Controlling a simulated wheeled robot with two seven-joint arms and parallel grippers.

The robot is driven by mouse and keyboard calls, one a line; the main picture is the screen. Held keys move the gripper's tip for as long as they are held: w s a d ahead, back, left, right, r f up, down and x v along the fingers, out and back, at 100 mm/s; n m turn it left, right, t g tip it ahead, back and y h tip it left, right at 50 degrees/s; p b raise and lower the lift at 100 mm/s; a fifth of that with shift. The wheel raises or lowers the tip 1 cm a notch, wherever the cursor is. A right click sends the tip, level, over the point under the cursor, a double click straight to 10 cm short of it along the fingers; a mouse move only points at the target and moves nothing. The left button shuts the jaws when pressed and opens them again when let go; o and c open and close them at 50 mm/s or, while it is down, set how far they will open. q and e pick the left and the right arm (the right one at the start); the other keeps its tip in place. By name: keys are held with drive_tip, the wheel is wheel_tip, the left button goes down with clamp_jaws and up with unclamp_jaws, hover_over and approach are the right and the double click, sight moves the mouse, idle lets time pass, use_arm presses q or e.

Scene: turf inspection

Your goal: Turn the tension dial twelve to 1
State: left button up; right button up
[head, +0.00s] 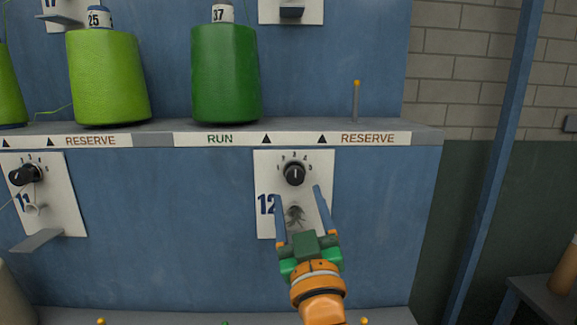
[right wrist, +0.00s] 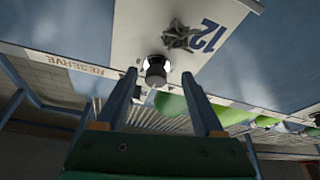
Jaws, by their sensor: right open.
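The black tension dial twelve (head: 294,174) is on a white panel (head: 265,165) marked 12, with numbers 1 to 5 arched over it. Its white line stands about upright, toward 3. My right gripper (head: 298,193) is open, its two blue fingers spread and pointing up at the dial from below. In the right wrist view the dial (right wrist: 155,72) shows between the fingertips (right wrist: 158,76), with a gap on each side; I cannot tell whether it lies within their reach. My left gripper is not in view.
A dark, spiky piece (head: 295,215) sits on the panel below the dial, between the fingers. Dial eleven (head: 25,174) is on the left panel, above a grey bracket (head: 38,240). Green yarn cones (head: 225,75) stand on the shelf above. A blue post (head: 495,150) rises at right.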

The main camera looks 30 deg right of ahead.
sight(295, 177)
drive_tip(key=r, duration=0.1)
drive_tip(key=w+r+p, duration=0.2)
drive_tip(key=r, duration=0.1)
drive_tip(key=shift+d+r, duration=0.1)
drive_tip(key=shift+d, duration=0.3)
drive_tip(key=shift+w+d+f, duration=0.15)
drive_tip(key=shift+w+d, duration=0.1)
drive_tip(key=shift+w, duration=0.2)
drive_tip(key=shift+w+d+f, duration=0.1)
drive_tip(key=shift+w+d, duration=0.15)
drive_tip(key=shift+w, duration=0.2)
drive_tip(key=shift+w+f, duration=0.1)
drive_tip(key=shift+w, duration=0.05)
drive_tip(key=shift+s+a, duration=0.1)
drive_tip(key=shift+s, duration=0.1)
drive_tip(key=c, duration=0.4)
clamp_jaws()
use_arm(q)
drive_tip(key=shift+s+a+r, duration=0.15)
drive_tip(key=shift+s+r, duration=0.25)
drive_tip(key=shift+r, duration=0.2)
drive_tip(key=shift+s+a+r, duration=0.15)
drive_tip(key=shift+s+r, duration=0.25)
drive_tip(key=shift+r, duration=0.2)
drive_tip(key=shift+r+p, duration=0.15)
drive_tip(key=shift+p, duration=0.15)
use_arm(e)
drive_tip(key=shift+r, duration=0.2)
